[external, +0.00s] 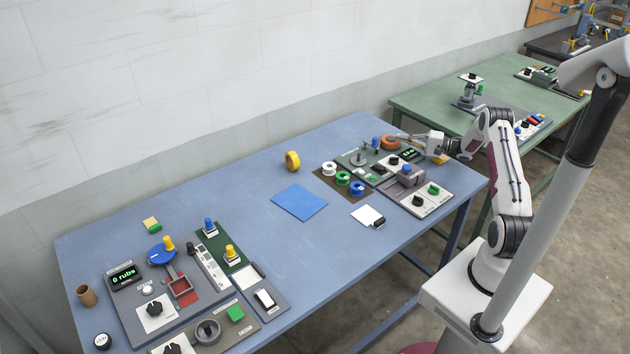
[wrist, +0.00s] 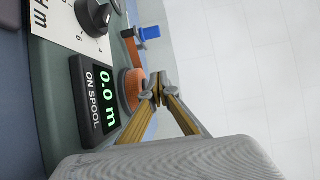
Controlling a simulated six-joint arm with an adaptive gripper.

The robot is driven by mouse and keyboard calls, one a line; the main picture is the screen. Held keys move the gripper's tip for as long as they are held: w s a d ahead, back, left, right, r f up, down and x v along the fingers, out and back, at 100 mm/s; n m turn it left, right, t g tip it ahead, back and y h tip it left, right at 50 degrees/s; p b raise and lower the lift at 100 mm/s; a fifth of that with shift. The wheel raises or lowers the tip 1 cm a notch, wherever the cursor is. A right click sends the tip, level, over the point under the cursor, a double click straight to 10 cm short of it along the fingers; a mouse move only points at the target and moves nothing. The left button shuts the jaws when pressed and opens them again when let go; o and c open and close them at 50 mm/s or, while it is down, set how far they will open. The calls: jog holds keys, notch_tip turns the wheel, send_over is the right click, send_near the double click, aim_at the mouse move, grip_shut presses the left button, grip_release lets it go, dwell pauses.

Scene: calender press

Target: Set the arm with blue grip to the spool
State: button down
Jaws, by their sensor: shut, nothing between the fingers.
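A blue grip (external: 376,141) stands at the back of the grey-green machine panel at the table's right end.
A display (wrist: 94,102) reads 0.0 m ON SPOOL. A black knob (wrist: 92,17) sits on a white scale beside it. A grey block with a blue top (external: 407,169) stands in front. White, green and blue rolls (external: 343,178) lie left. The blue table's middle (external: 255,225) is partly clear.

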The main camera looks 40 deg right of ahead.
aim_at(387, 142)
jog(key=x, duration=0.6)
jog(key=shift+a, duration=0.1)
jog(key=shift+s+a, duration=0.3)
jog(key=shift+a, duration=0.6)
jog(key=shift+s+a, duration=0.3)
jog(key=shift+a, duration=0.6)
jog(key=shift+a+r+m+t+h, duration=0.15)
jog(key=shift+a+m+t+h, duration=0.15)
jog(key=shift+t+h, duration=0.1)
